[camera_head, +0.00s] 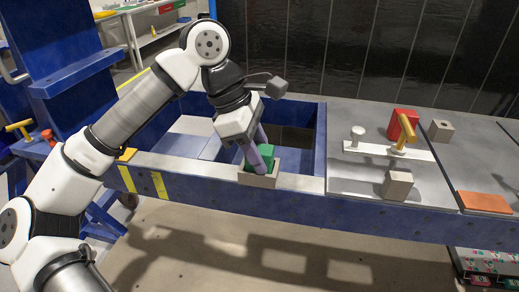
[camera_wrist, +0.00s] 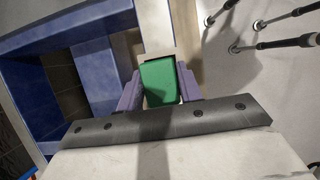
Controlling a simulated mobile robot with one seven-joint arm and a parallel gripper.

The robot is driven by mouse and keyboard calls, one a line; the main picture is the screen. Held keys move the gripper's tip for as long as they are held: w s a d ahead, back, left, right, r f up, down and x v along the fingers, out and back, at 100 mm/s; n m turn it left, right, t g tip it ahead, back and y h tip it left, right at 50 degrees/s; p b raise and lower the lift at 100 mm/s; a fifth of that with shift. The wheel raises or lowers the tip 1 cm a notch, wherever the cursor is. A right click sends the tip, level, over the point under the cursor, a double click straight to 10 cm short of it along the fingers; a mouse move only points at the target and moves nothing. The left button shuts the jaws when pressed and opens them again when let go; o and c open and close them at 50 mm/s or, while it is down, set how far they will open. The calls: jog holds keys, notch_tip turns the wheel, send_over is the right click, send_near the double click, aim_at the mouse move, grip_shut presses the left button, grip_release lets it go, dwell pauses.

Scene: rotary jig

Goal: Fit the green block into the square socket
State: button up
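The green block (camera_head: 267,152) is between the two purple fingers of my gripper (camera_head: 260,158), at the tan square socket (camera_head: 258,181) on the front ledge of the blue frame. In the wrist view the green block (camera_wrist: 160,83) fills the space between the fingers of my gripper (camera_wrist: 160,92), and both appear to touch its sides. The block's lower part is hidden in the head view by a finger and the socket's walls. I cannot tell how deep it sits in the socket. A dark gap shows at the block's far edge in the wrist view.
Right of the socket, a grey panel (camera_head: 350,184) carries a tan block (camera_head: 397,185), a red block (camera_head: 402,124), a yellow handle (camera_head: 405,134) and a white knob (camera_head: 357,132). A tan holed block (camera_head: 441,130) stands farther right. The blue frame (camera_head: 319,150) surrounds an open recess behind the socket.

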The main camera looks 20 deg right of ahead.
jog(key=shift+s+p, duration=0.2)
jog(key=shift+p, duration=0.5)
jog(key=b+v, duration=0.1)
jog(key=v, duration=1.1)
jog(key=shift+w+r, duration=0.2)
jog(key=shift+d, duration=0.2)
